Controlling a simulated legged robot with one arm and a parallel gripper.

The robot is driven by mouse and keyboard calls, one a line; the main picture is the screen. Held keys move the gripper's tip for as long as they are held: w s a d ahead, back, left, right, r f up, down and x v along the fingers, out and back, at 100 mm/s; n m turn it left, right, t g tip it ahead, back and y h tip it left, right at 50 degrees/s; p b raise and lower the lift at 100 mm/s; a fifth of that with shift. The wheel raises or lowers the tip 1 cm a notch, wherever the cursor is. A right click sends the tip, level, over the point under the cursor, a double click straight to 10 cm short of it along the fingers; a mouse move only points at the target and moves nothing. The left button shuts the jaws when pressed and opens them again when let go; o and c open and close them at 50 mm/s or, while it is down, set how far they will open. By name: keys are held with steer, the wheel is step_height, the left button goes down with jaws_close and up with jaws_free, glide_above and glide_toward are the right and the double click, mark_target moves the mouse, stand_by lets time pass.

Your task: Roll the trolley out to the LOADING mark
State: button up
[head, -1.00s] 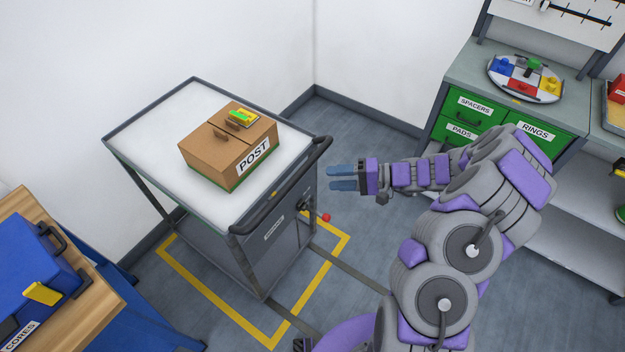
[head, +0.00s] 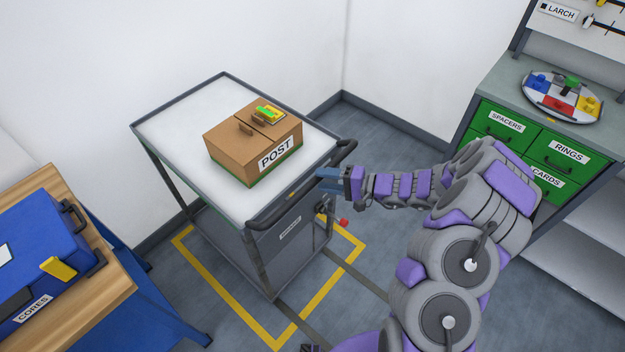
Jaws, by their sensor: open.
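The trolley (head: 288,255) stands in the corner inside a yellow floor outline. It has a white top (head: 180,130), a dark push handle (head: 290,200) along its near right edge and a small red-knobbed lever (head: 342,222) below that handle. My gripper (head: 326,180) is open, with its blue fingers at the handle's right part. I cannot tell whether the handle lies between the fingers or they touch it. A brown box labelled POST (head: 235,160) sits on the trolley top. No mark reading LOADING is in view.
Dark floor strips (head: 300,318) run from the yellow outline (head: 225,290) toward the near right. A wooden bench (head: 85,280) with a blue CORES case (head: 40,245) stands at left. A workbench with green drawers (head: 500,125) and a round plate of coloured parts (head: 535,110) stands at right.

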steer(key=x, duration=0.4)
steer(key=shift+a+b, duration=0.3)
steer(key=shift+a, duration=0.1)
steer(key=shift+d, duration=0.1)
steer(key=shift+c, duration=0.8)
steer(key=shift+f, duration=0.1)
jaws_close()
